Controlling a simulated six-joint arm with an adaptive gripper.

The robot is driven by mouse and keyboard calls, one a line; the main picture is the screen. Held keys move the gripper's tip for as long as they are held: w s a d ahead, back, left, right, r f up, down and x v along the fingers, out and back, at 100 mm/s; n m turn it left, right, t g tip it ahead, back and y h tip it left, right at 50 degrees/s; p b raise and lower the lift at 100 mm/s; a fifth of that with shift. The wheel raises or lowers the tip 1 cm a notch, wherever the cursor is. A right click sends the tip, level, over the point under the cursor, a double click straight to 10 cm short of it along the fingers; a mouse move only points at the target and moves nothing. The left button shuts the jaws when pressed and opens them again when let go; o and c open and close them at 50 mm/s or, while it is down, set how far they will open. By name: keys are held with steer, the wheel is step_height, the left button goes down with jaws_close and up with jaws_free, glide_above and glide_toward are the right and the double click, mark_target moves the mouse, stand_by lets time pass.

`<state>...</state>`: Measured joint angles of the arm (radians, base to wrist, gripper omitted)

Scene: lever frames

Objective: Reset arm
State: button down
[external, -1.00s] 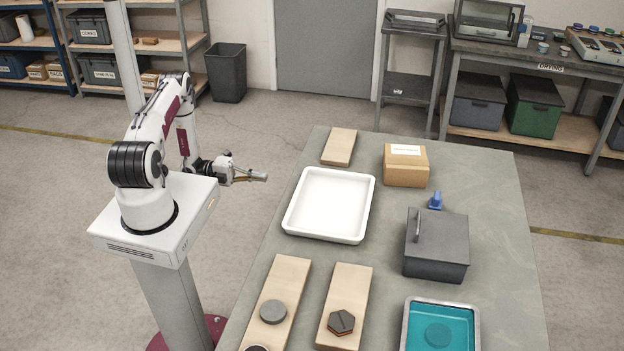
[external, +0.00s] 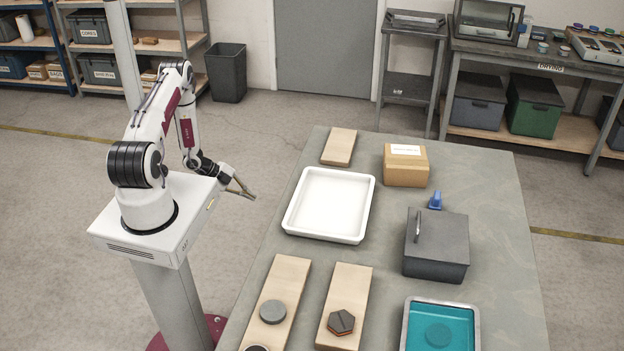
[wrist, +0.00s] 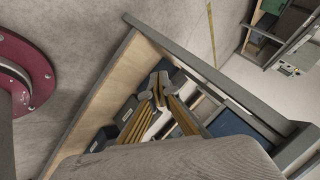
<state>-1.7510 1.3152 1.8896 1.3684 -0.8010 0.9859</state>
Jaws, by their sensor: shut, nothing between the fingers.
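My gripper (external: 246,193) hangs to the left of the table, over the floor and clear of every object. It is shut and empty, with its fingers pointing right and slightly down. In the wrist view its fingers (wrist: 160,84) come together at the tips, over a shelf rack in the background. My arm is folded above its white pedestal.
The table holds a white tray (external: 291,220), a cardboard box (external: 405,172), a grey lidded box (external: 436,250), a blue item (external: 435,201), wooden boards (external: 340,146) with discs on two others, and a teal-filled basin (external: 407,335). The floor between arm and table is clear.

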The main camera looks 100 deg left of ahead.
steer(key=s+a+r+n+g, duration=0.3)
steer(key=r+n+g, duration=0.4)
steer(key=r, duration=0.3)
steer(key=w+d+r+n+g, duration=0.15)
steer(key=w+d+r, duration=0.3)
steer(key=r, duration=0.45)
steer(key=w+d+r+n+g, duration=0.1)
steer(key=w+d+r+n, duration=0.3)
steer(key=r, duration=0.5)
steer(key=w+d+r+m+t+h, duration=0.1)
steer(key=w+d+r+m+t, duration=0.1)
steer(key=d+r, duration=0.6)
steer(key=w+d+r+m+t+h, duration=0.1)
steer(key=d+r, duration=0.7)
steer(key=d, duration=1.1)
steer(key=w+d+r+m+t, duration=0.3)
steer(key=d+r, duration=0.5)
steer(key=d, duration=0.5)
steer(key=shift+d+h, duration=0.25)
steer(key=shift+h, duration=0.15)
